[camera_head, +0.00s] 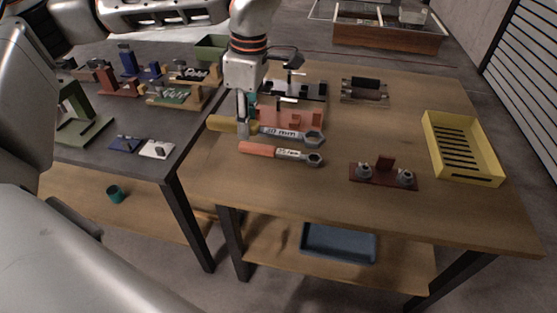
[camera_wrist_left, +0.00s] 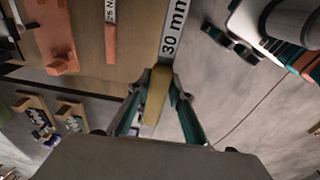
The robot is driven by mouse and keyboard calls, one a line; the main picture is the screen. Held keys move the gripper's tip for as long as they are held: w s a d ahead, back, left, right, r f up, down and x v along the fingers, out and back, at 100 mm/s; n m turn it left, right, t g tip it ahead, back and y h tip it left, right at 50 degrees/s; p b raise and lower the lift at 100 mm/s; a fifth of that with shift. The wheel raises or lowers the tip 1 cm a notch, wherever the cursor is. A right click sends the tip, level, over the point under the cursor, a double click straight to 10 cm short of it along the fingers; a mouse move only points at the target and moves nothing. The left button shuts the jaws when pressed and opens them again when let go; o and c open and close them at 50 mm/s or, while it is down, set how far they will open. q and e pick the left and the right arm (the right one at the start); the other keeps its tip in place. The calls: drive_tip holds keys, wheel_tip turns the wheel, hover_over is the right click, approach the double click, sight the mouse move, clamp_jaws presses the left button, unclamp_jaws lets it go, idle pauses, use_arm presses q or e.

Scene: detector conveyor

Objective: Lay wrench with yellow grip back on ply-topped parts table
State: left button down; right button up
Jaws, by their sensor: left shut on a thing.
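The wrench with the yellow grip (camera_head: 222,124) has a "30 mm" label and a grey ring head at its right end. My left gripper (camera_head: 243,130) is shut on it near the grip. In the left wrist view, the yellow grip (camera_wrist_left: 157,92) lies between the two fingers of the left gripper (camera_wrist_left: 158,105). The wrench is level over the left part of the ply-topped parts table (camera_head: 310,190), its grip end at the table's left edge. I cannot tell whether it touches the top. My right gripper is not in view.
An orange-handled wrench (camera_head: 257,149) lies just in front, nearly parallel. An orange rack (camera_head: 290,118) stands behind. A dark red fixture (camera_head: 382,177) and a yellow slotted tray (camera_head: 460,147) are to the right. A grey bench (camera_head: 150,130) with several fixtures is at left. The table's front middle is clear.

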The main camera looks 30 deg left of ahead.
use_arm(q)
drive_tip(key=b, duration=0.1)
hover_over(253, 190)
wheel_tip(253, 190, down, 14)
drive_tip(key=shift+d+f, duration=0.15)
drive_tip(key=shift+f, duration=0.1)
drive_tip(key=shift+f+b, duration=0.3)
drive_tip(key=shift+f, duration=2.25)
drive_tip(key=shift+f, duration=0.55)
drive_tip(key=c, duration=1.8)
unclamp_jaws()
